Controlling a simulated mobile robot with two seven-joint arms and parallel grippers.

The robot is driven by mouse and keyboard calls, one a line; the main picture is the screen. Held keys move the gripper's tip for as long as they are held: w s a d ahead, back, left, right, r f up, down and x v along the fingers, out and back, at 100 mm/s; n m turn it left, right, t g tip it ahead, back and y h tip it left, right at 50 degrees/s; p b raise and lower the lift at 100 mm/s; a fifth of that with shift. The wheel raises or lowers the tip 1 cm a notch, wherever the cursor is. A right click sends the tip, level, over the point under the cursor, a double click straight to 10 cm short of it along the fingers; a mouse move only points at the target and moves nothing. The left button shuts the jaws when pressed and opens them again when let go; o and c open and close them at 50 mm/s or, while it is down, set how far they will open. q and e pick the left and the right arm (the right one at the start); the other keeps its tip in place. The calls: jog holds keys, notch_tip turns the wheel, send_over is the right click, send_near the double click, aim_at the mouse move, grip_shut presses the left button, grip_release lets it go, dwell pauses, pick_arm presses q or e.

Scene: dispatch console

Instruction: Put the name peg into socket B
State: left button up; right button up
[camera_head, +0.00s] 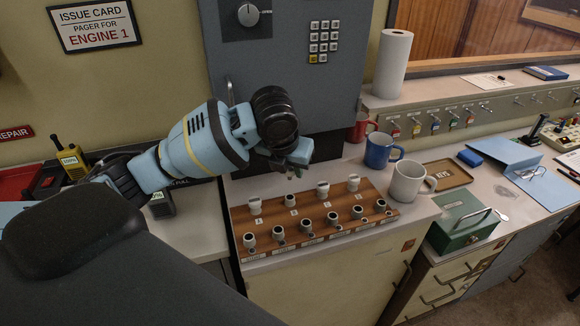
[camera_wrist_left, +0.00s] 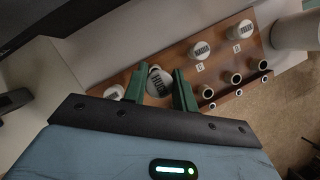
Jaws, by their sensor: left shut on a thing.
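A wooden socket board (camera_head: 268,222) lies on the counter with a back row of lettered sockets and a front row of open, dark-mouthed ones. White pegs fill three back places. The second from the left, seemingly socket B (camera_head: 290,200), shows a dark open top. My left gripper (camera_head: 297,160) is above it, jaws pointing down.
A grey cabinet (camera_head: 290,60) rises behind my left gripper.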

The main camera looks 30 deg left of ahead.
pick_arm(q)
jog(key=shift+f, duration=2.7)
jog(key=shift+f, duration=1.1)
dwell(0.7)
jog(key=o, duration=1)
jog(key=shift+v, duration=2.95)
